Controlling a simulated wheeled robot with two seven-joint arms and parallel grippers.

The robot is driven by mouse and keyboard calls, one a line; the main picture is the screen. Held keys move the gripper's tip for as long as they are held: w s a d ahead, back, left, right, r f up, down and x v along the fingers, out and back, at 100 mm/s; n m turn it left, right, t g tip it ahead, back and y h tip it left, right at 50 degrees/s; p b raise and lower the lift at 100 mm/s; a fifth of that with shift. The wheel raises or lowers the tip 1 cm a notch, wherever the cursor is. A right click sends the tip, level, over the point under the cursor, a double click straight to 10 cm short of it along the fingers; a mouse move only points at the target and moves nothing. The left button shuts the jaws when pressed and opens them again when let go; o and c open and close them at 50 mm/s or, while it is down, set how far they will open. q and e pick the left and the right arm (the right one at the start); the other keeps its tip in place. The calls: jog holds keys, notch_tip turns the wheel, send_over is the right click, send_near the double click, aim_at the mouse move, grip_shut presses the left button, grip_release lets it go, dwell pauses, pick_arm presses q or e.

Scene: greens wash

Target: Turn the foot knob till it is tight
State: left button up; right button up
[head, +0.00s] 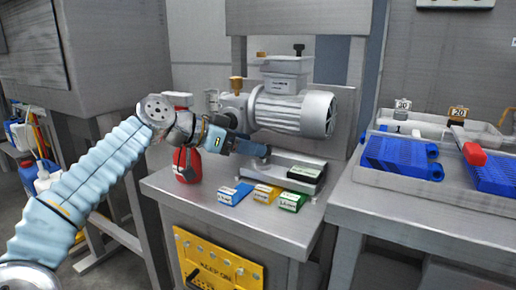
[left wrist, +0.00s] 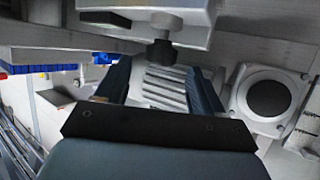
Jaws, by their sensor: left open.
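The pump with its finned grey motor (head: 290,112) stands on a light base (head: 285,166) on the grey bench. In the left wrist view a dark foot knob (left wrist: 163,52) sticks out of a pale block, beside the motor's fins (left wrist: 165,88). My left gripper (head: 265,153) reaches in from the left, low in front of the motor. In the wrist view its two fingers (left wrist: 163,76) are open, and the knob shows in the gap between them, near the tips. I cannot tell whether they touch it. In the head view the gripper hides the knob. My right gripper is not in view.
A grey tray (head: 400,178) with blue racks is on the right bench. A yellow panel (head: 215,262) is below.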

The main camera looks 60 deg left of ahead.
pick_arm(q)
jog(key=shift+x, duration=1.75)
jog(key=shift+c, duration=0.3)
jog(key=c, duration=1)
jog(key=n+y+b, duration=0.1)
jog(key=y+b, duration=0.1)
jog(key=b, duration=0.1)
jog(key=shift+s+d+f+n, duration=0.1)
jog(key=shift+f+n, duration=0.2)
jog(key=shift+n, duration=0.1)
jog(key=shift+r+n+y+b, duration=0.2)
jog(key=shift+n+y+b, duration=0.1)
jog(key=shift+y+b, duration=0.1)
jog(key=shift+r, duration=0.1)
jog(key=o, duration=1.1)
jog(key=shift+c, duration=0.2)
